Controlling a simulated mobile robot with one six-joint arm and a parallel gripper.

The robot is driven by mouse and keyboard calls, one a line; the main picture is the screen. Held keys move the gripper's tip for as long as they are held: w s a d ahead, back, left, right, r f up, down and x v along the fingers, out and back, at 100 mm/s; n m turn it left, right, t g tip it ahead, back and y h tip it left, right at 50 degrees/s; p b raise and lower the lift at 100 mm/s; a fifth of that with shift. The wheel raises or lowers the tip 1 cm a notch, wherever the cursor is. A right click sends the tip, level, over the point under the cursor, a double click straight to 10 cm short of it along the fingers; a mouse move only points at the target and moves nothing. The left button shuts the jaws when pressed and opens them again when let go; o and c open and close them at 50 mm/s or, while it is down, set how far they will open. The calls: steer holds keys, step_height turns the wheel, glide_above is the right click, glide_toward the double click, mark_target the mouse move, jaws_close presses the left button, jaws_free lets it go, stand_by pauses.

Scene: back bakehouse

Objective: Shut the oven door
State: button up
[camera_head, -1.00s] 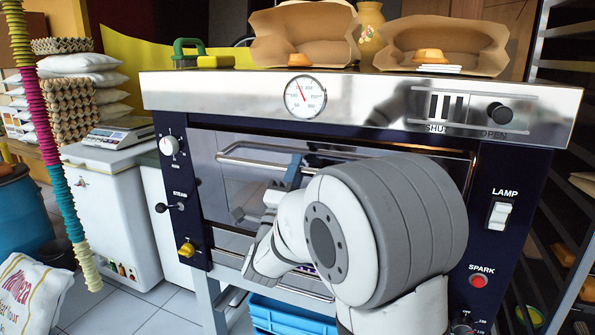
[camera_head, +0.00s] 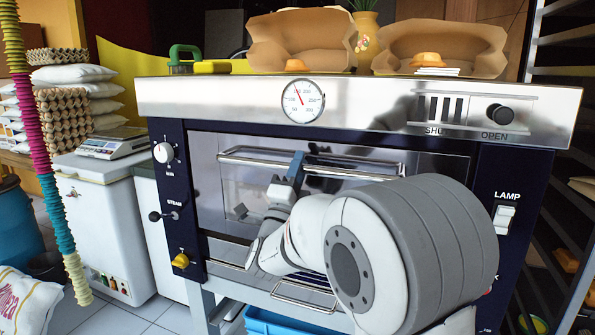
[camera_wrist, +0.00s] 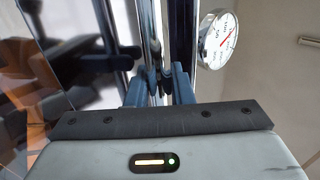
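The oven door (camera_head: 235,195) is a dark reflective panel on the front of the oven (camera_head: 165,95). It stands nearly upright; I cannot tell whether it is fully shut. A chrome handle bar (camera_head: 250,162) runs across its upper part. My gripper (camera_head: 296,163) is at this bar, left of its middle, and my arm hides the lower right of the door. In the wrist view my gripper's blue fingers (camera_wrist: 160,80) stand apart, with a chrome bar (camera_wrist: 154,30) showing between and beyond them. Contact with the bar is unclear.
A round dial (camera_head: 303,100) and a SHUT/OPEN knob (camera_head: 500,115) sit on the steel panel above the door. Paper bags (camera_head: 300,35) stand on top. A white chest (camera_head: 100,220) is left of the oven, a dark rack (camera_head: 565,180) right. A blue crate (camera_head: 270,322) is below.

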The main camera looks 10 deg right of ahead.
steer(key=shift+o, duration=0.8)
steer(key=shift+w+d, duration=0.1)
steer(key=shift+d, duration=0.1)
steer(key=shift+o, duration=1.1)
steer(key=shift+a, duration=0.15)
steer(key=v, duration=0.8)
steer(key=shift+b, duration=0.4)
